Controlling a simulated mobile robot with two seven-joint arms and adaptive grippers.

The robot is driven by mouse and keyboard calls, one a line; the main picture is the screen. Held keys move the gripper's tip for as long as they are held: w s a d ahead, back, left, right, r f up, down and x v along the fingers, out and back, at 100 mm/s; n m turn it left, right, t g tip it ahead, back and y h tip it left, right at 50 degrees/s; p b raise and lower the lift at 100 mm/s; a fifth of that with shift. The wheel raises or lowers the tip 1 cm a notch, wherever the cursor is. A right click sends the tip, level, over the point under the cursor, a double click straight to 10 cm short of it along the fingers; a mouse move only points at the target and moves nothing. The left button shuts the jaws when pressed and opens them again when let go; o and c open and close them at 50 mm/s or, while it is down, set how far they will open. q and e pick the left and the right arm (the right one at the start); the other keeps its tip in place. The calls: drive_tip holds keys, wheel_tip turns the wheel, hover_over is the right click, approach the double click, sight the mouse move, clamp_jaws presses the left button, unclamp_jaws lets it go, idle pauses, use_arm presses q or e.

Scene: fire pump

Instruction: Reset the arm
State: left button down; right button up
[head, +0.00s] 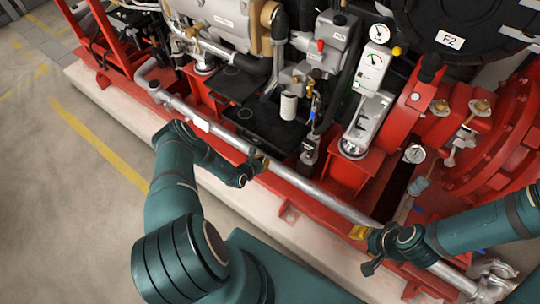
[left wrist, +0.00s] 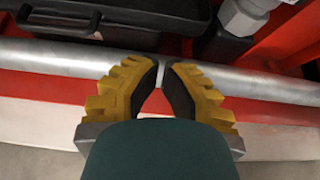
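My left gripper (head: 258,163) is beside a long grey pipe (head: 310,190) that runs along the front of the red pump frame. In the left wrist view, the yellow fingers with dark pads (left wrist: 162,66) point at the pipe (left wrist: 60,55). Their tips are drawn close together with only a narrow gap, and nothing shows between them but the pipe behind. Whether they touch the pipe is unclear. My right gripper (head: 364,236), with yellow parts, is at the same pipe further to the lower right. Its fingertips are too small and partly hidden to judge.
The red frame (head: 290,215) and pump machinery with gauges (head: 371,70) fill the space behind the pipe. A pale plinth edge (head: 105,110) runs along the front. Open floor with a yellow line (head: 100,147) lies at the left.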

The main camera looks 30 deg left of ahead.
use_arm(q)
drive_tip(key=shift+p+v, duration=0.5)
drive_tip(key=shift+v, duration=1.8)
drive_tip(key=s+d+r+m+g+h, duration=0.2)
drive_tip(key=d+r+m+g+h, duration=0.15)
drive_tip(key=d, duration=0.35)
drive_tip(key=s+d+r+m+g+h, duration=0.2)
drive_tip(key=d+r+m, duration=0.1)
drive_tip(key=d+m, duration=0.3)
drive_tip(key=s+d+r+m+g+h, duration=0.3)
drive_tip(key=d+m, duration=0.1)
drive_tip(key=d, duration=0.3)
drive_tip(key=s+d+r+m+g+y, duration=0.1)
drive_tip(key=s+d+r+m+y, duration=0.1)
drive_tip(key=r+m, duration=0.5)
drive_tip(key=s+d+r+m+g+y, duration=0.1)
drive_tip(key=s+d+r+m+y, duration=0.2)
drive_tip(key=m, duration=0.9)
drive_tip(key=s+d+r, duration=0.1)
drive_tip(key=s+r, duration=0.2)
drive_tip(key=r, duration=0.1)
drive_tip(key=shift+s+r+m+y, duration=0.3)
drive_tip(key=shift+m+y, duration=0.05)
